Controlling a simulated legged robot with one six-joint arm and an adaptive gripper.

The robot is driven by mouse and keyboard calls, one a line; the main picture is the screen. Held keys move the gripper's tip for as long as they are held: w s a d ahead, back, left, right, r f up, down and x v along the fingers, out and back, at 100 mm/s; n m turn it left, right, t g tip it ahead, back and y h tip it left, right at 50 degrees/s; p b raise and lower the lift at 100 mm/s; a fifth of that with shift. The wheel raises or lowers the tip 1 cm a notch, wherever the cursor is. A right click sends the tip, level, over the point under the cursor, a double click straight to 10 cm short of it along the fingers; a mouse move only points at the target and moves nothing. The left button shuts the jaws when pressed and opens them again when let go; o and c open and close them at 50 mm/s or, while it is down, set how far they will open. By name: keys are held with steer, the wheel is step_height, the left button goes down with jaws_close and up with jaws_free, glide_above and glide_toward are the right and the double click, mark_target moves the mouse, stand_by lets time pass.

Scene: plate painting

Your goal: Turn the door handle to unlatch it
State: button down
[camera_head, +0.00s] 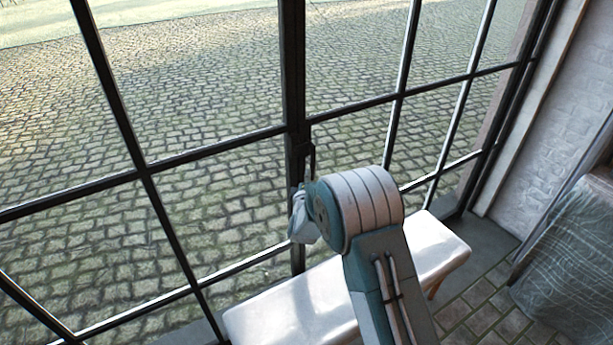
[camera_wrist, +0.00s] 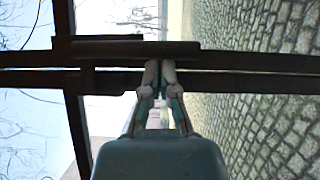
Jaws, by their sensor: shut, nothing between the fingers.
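The dark door handle (camera_head: 308,155) sits on the central upright of a black-framed glass door (camera_head: 292,70) in the head view. In the wrist view the handle (camera_wrist: 150,50) is a dark bar that lies along the door upright, and the picture is turned on its side. My gripper (camera_wrist: 160,66) is shut, with its fingertips together and empty at the edge of the handle bar. I cannot tell whether they touch it. In the head view my wrist hides most of the fingers and the area just below the handle.
A white bench (camera_head: 290,305) stands under my arm, along the foot of the door. A cloth-covered object (camera_head: 570,255) and a white brick wall (camera_head: 540,140) are on the right. Cobbled paving (camera_head: 200,90) shows beyond the glass.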

steer(key=shift+w+d+n, duration=0.15)
steer(key=shift+n, duration=0.15)
steer(key=shift+w+d+f+n+t, duration=0.2)
steer(key=shift+w+d+n+t, duration=0.15)
steer(key=shift+d+n+t, duration=0.35)
steer(key=w+d+r+n+t+y, duration=0.3)
steer(key=d+n, duration=0.4)
steer(key=n, duration=0.3)
steer(key=shift+w+r+y, duration=0.9)
steer(key=shift+r+y, duration=0.2)
steer(key=shift+r, duration=0.2)
steer(key=shift+r, duration=0.1)
